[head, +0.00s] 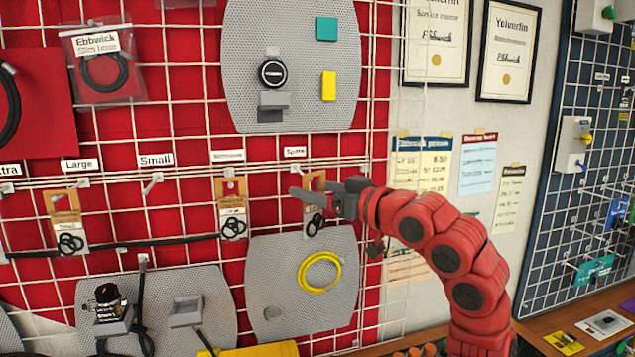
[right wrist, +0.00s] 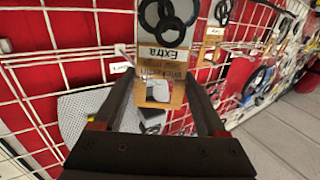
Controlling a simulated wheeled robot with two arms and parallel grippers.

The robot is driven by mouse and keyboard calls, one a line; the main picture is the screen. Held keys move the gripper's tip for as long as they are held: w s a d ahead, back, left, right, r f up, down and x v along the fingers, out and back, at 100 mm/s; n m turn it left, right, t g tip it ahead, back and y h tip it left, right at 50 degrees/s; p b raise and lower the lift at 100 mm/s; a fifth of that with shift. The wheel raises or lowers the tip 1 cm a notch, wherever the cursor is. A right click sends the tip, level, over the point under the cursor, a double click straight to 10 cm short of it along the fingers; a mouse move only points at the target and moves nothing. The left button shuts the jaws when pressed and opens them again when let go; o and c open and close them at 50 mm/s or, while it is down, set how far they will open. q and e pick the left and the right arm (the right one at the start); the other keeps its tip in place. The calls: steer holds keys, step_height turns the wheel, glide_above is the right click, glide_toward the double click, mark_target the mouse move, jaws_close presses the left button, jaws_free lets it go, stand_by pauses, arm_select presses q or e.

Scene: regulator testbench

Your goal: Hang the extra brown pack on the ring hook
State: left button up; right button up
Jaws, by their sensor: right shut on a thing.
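My right gripper (head: 318,191) comes in from the right and is shut on a brown pack (head: 315,218) with black rings, close in front of the red grid wall. In the right wrist view, the pack (right wrist: 165,42) carries a label reading "Extra" and shows between the fingers (right wrist: 165,108). Which hook is the ring hook is not clear. An empty hook (head: 152,183) sticks out below the "Small" label (head: 156,160). My left gripper is not in view.
Similar brown packs hang at the left (head: 68,225) and middle (head: 232,212). A grey panel (head: 260,300) with a yellow cable coil (head: 320,272) is below my gripper. Another grey panel (head: 240,60) is above. A black cable (head: 165,241) runs across the grid.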

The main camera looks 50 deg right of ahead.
steer(key=shift+w+d+p, duration=0.4)
steer(key=shift+w+p, duration=0.35)
steer(key=shift+p, duration=0.15)
steer(key=shift+w+d+p, duration=0.4)
steer(key=shift+w+p, duration=0.4)
steer(key=shift+p, duration=0.15)
steer(key=shift+w+d+p, duration=0.4)
steer(key=shift+w+p, duration=0.35)
steer(key=shift+p, duration=0.15)
steer(key=w+f+b, duration=0.1)
steer(key=b, duration=0.2)
steer(key=shift+d+f, duration=0.1)
steer(key=shift+d, duration=0.25)
steer(key=o, duration=1.2)
steer(key=shift+o, duration=0.2)
